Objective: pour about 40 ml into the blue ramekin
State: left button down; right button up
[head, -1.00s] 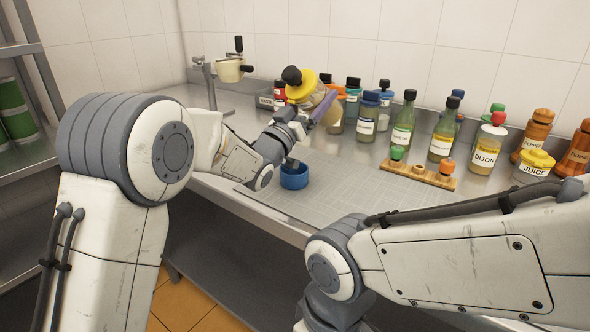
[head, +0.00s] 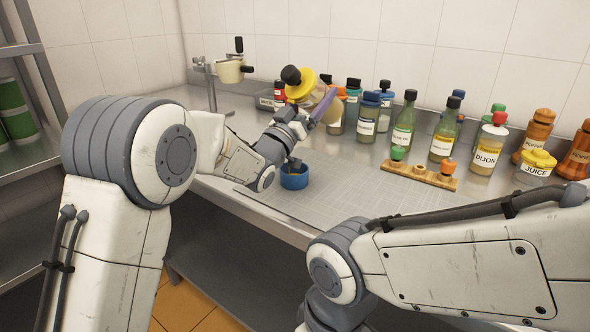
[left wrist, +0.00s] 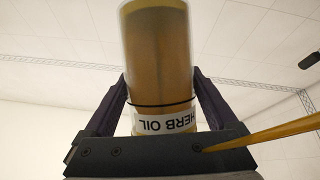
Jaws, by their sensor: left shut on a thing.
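The blue ramekin (head: 294,181) stands on the grey gridded mat, directly below my left gripper (head: 309,118). The gripper is shut on the herb oil bottle (head: 317,95), held raised and tilted over the ramekin. In the left wrist view the bottle (left wrist: 160,60) is amber, between the two dark fingers, and its HERB OIL label reads upside down. A thin yellow streak (left wrist: 265,134) runs to the right edge there; I cannot tell whether it is liquid. A yellow disc with a black knob (head: 291,75) shows above the gripper. The ramekin's contents are not clear. My right gripper is out of view.
The gridded mat (head: 350,200) is mostly clear right of the ramekin. A wooden rack (head: 420,175) lies behind it. Several bottles and the dijon jar (head: 487,145) line the wall, with a juice jar (head: 536,165) at right. A cream pot-like fixture (head: 230,72) stands at back left.

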pick_arm(q)
jog(key=shift+r+b, duration=0.25)
jog(key=shift+b, duration=0.15)
dwell(1.3)
jog(key=shift+r, duration=0.1)
